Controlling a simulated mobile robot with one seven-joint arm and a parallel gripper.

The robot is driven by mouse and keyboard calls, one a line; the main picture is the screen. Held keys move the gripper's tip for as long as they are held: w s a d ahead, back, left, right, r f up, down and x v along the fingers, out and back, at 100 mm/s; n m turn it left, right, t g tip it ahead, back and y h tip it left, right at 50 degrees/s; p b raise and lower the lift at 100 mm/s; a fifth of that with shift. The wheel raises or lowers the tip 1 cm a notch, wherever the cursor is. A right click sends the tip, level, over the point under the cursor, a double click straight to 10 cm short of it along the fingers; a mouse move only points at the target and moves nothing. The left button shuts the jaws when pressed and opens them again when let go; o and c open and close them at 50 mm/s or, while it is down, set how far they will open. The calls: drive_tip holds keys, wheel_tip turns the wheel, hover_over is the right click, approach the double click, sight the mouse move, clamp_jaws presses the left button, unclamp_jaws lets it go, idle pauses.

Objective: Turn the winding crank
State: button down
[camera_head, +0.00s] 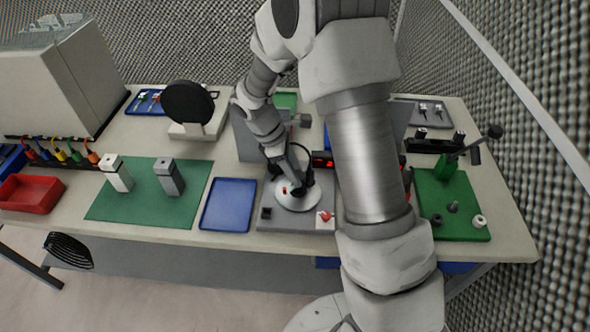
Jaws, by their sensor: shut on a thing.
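A round white disc (298,196) with a small red mark sits on a grey base plate (270,222) near the table's front middle. My gripper (301,186) reaches down over this disc from behind. Its dark fingers are shut on a small part at the disc, which looks like the winding crank's handle. The fingers hide most of that part, so its shape and the crank's angle cannot be told. My large upper arm covers the area just right of the disc.
A red knob (325,216) sits on the plate's front right corner. A blue tray (229,205) lies left of it. A green board (452,205) with a green post and dark lever stands at right.

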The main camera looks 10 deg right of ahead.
drive_tip(key=shift+s+n+t, duration=0.15)
drive_tip(key=shift+n+t, duration=0.65)
drive_tip(key=shift+n, duration=1.2)
drive_tip(key=shift+s+n+t, duration=0.15)
drive_tip(key=shift+n+t, duration=0.55)
drive_tip(key=shift+n, duration=1.2)
drive_tip(key=shift+s+d+n+t+y, duration=0.1)
drive_tip(key=shift+n+t+y, duration=0.35)
drive_tip(key=shift+n, duration=1.05)
drive_tip(key=shift+s+d+n+t+y, duration=0.1)
drive_tip(key=shift+n+t+y, duration=0.3)
drive_tip(key=shift+n, duration=1.1)
drive_tip(key=shift+n+t, duration=0.25)
drive_tip(key=shift+n, duration=0.25)
drive_tip(key=shift+c, duration=1.8)
unclamp_jaws()
drive_tip(key=shift+r, duration=0.1)
